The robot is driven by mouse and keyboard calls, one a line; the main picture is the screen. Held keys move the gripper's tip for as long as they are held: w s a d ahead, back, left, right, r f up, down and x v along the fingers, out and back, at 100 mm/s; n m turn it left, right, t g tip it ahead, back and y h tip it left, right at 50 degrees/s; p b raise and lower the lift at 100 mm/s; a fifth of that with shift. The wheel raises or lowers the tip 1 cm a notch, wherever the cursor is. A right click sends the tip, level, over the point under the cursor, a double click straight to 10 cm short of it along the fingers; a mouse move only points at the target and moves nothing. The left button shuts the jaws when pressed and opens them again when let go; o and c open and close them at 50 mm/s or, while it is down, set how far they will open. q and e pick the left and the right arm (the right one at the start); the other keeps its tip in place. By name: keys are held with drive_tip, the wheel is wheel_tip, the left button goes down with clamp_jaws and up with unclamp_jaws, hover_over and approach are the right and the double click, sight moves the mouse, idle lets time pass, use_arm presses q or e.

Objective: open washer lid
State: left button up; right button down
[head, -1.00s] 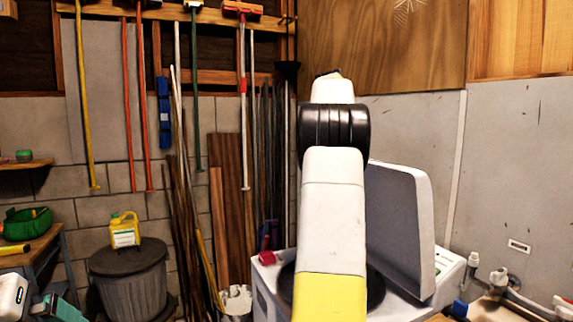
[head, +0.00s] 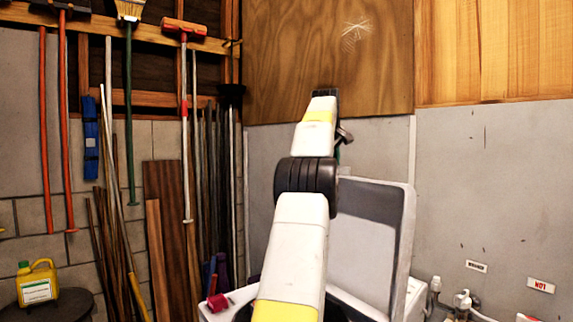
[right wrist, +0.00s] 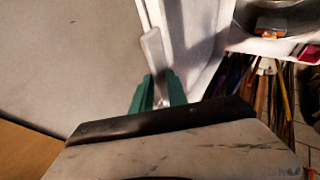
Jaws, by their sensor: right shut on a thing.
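The white washer (head: 214,311) stands low in the head view, mostly hidden behind my right arm. Its lid (head: 372,235) is raised and stands nearly upright, with its grey inner panel showing. In the right wrist view the lid edge (right wrist: 197,50) runs down to my right gripper. My right gripper (right wrist: 160,90) has green fingers, shut on a pale grey strip at the lid edge. In the head view its fingers are mostly hidden by the arm. The washer's tub opening (right wrist: 275,18) shows at the wrist view's top right. My left gripper is out of view.
A grey wall (head: 480,210) with plywood (head: 335,50) above stands close behind the lid. Pipes and taps (head: 460,300) are at the right. A red object (head: 217,302) sits on the washer's left corner. A yellow jug (head: 37,283) and long-handled tools are at left.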

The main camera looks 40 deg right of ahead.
drive_tip(key=shift+d+f, duration=0.1)
drive_tip(key=shift+f, duration=0.3)
drive_tip(key=c, duration=1.5)
unclamp_jaws()
drive_tip(key=shift+r, duration=0.15)
drive_tip(key=v, duration=0.7)
drive_tip(key=shift+s+r, duration=0.1)
drive_tip(key=shift+r, duration=0.15)
drive_tip(key=shift+a, duration=0.25)
